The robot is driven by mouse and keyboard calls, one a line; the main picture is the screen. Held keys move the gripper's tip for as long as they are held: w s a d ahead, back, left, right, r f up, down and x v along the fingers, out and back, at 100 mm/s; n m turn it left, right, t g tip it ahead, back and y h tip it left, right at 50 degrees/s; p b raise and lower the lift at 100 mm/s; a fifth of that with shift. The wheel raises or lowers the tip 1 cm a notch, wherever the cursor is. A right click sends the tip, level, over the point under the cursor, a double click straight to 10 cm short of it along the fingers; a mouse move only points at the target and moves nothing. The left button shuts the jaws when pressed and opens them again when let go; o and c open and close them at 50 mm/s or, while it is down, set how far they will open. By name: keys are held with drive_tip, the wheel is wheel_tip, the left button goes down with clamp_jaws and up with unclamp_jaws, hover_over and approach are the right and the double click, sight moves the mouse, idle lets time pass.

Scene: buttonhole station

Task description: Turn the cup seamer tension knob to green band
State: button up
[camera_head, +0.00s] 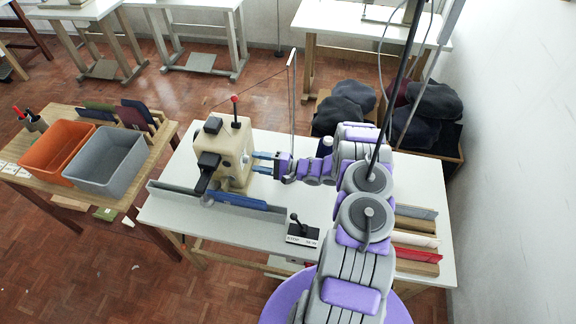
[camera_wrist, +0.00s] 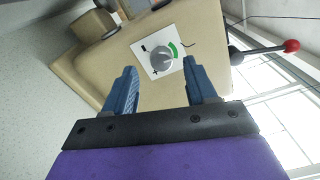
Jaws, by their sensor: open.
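The cup seamer (camera_head: 232,150) is a cream machine standing on the white table. Its tension knob (camera_wrist: 162,58) is a grey round dial on a white plate with plus and minus marks, seen in the wrist view. A green band (camera_wrist: 173,49) runs along the dial's upper right. Which way the knob points is too small to tell. My gripper (camera_head: 264,163) is open beside the machine's right side in the head view. In the wrist view its two blue fingers (camera_wrist: 158,85) stand apart, with the knob beyond and between them, apparently not touched.
A red-tipped lever (camera_wrist: 290,46) sticks out from the machine. A small lever box (camera_head: 303,234) stands at the table's front. Blue and grey rails (camera_head: 225,202) lie before the machine. Orange (camera_head: 57,146) and grey bins (camera_head: 106,160) stand on the left table. Dark bundles (camera_head: 345,103) lie behind.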

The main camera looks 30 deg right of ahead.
drive_tip(key=v, duration=1.4)
drive_tip(key=shift+s+d+p, duration=0.2)
drive_tip(key=shift+d+p, duration=0.2)
drive_tip(key=shift+p, duration=0.05)
drive_tip(key=n+b, duration=0.4)
drive_tip(key=n, duration=1.8)
approach(246, 160)
drive_tip(key=x, duration=0.7)
drive_tip(key=shift+w+f+t+h, duration=0.3)
drive_tip(key=shift+w+f+h, duration=0.15)
drive_tip(key=shift+w, duration=0.15)
clamp_jaws()
